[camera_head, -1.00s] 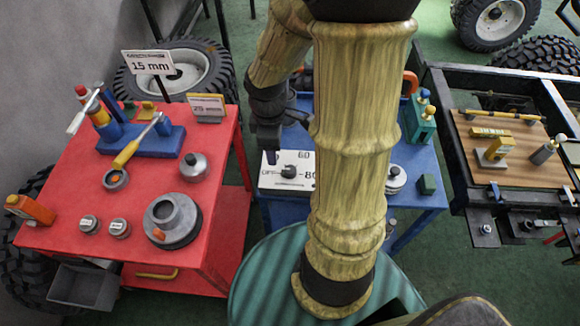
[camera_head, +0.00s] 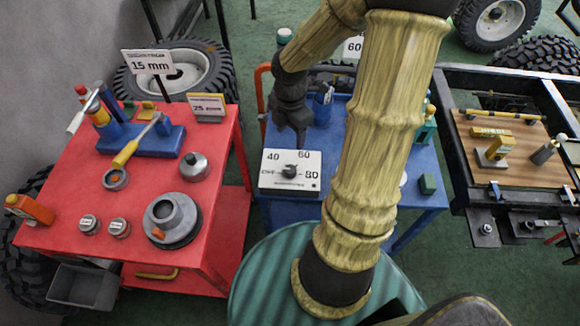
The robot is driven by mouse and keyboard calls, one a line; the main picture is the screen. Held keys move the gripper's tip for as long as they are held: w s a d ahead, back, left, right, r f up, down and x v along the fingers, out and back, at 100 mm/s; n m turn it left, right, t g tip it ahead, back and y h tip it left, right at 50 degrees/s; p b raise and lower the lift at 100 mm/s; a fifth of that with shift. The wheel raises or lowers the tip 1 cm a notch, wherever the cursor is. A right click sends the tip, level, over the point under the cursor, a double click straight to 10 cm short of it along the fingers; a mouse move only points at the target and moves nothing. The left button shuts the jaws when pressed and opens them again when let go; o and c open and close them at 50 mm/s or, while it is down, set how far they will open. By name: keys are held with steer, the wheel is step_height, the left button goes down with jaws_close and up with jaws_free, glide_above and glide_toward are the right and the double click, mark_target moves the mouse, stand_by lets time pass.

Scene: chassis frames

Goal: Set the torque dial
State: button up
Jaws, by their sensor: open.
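The torque dial is a dark knob (camera_head: 290,172) on a white panel (camera_head: 270,184) marked 40, 60 and 80, with a small label at the left that is hard to read. The panel sits at the front left of the blue table (camera_head: 400,190). Which mark the knob points to is too small to tell. My dark gripper (camera_head: 290,143) is open, above and just behind the panel, apart from the knob as far as I can see. A sign reading 60 (camera_head: 353,47) stands behind, partly hidden by my arm.
A red bench (camera_head: 75,190) at the left carries a blue tool stand (camera_head: 142,138), a grey flanged part (camera_head: 173,218) and signs reading 15 mm (camera_head: 147,62) and 25. A blue holder (camera_head: 323,108) stands right of my gripper. A dark frame (camera_head: 455,175) stands at the right.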

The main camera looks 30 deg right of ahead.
mark_target(290, 169)
step_height(290, 169, down, 16)
steer(key=b, duration=0.5)
steer(key=shift+f, duration=0.25)
steer(key=shift+c, duration=0.2)
steer(key=c, duration=0.9)
